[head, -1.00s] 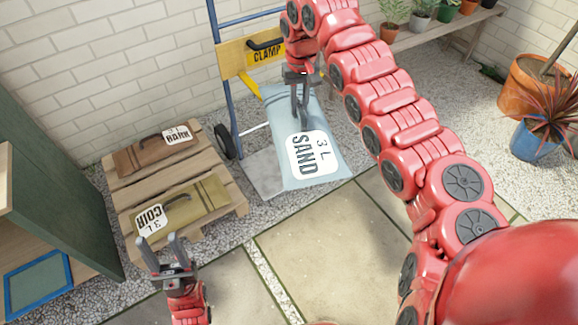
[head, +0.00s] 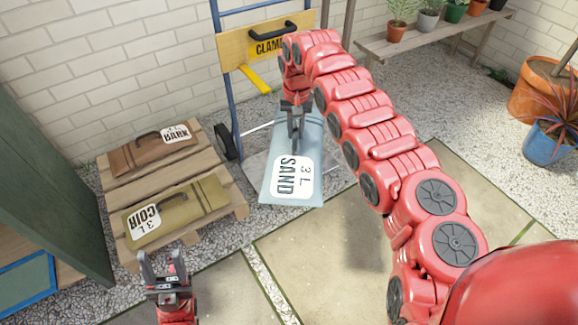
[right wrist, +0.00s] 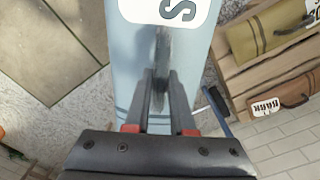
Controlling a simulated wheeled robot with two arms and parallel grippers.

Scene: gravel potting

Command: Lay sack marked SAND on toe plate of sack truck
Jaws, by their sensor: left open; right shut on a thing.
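The pale blue sack marked SAND (head: 291,176) shows in the head view over and in front of the sack truck's (head: 232,55) foot. My right gripper (head: 296,132) is shut on its dark handle; the right wrist view shows the fingers closed there, against the sack (right wrist: 185,60). The grey toe plate (head: 256,168) shows only beside the sack, which hides the rest. The sack's near edge reaches past the plate over the gravel. I cannot tell whether it touches the plate. My left gripper (head: 162,262) is open and empty, in front of the pallet.
A wooden pallet (head: 218,172) at left bears a brown BARK sack (head: 130,158) and an olive COIR sack (head: 190,205). The truck has a yellow CLAMP board (head: 236,52) and a black wheel (head: 226,141). A plant bench (head: 420,40) stands at back right. Paving in front is clear.

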